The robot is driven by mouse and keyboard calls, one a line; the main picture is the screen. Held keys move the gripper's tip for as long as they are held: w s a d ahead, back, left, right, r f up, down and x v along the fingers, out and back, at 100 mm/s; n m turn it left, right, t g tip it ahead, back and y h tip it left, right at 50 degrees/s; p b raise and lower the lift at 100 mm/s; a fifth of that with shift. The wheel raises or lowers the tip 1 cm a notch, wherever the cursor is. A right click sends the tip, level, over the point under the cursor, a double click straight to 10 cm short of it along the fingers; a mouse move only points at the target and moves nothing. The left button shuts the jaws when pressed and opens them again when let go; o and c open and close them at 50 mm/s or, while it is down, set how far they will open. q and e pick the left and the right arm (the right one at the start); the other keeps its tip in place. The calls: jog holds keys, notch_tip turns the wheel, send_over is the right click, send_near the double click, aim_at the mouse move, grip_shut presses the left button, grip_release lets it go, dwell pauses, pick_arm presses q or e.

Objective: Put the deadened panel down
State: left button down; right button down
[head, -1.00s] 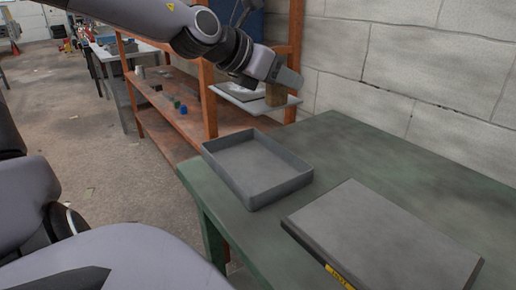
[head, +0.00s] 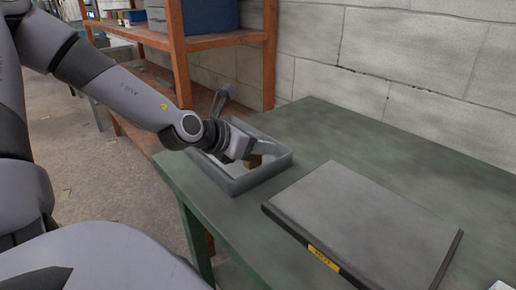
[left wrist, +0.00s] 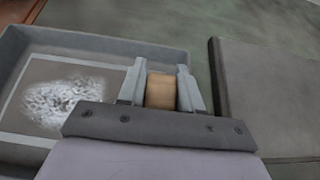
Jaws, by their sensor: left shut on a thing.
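The deadened panel is a thin grey-brown sheet with a pale border and a crumpled white-silver patch (left wrist: 68,103). In the left wrist view it lies within the walls of the grey tray (left wrist: 120,46); I cannot tell whether it rests on the tray floor. My left gripper (left wrist: 161,85) is shut on a wooden block (left wrist: 160,92), the panel's grip. In the head view my left gripper (head: 254,150) reaches down into the tray (head: 284,163), and the wooden block (head: 253,162) shows below its fingers. The gripper hides much of the panel there. My right gripper is out of view.
A dark flat slab with a yellow label (head: 323,257) lies on the green bench (head: 330,125), right of the tray. The bench behind them is clear. An orange shelf rack (head: 180,65) stands behind left, against a block wall.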

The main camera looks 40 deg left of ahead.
pick_arm(q)
jog(key=shift+f, duration=0.35)
jog(key=shift+f, duration=0.1)
jog(key=c, duration=1)
grip_release()
jog(key=shift+c, duration=0.2)
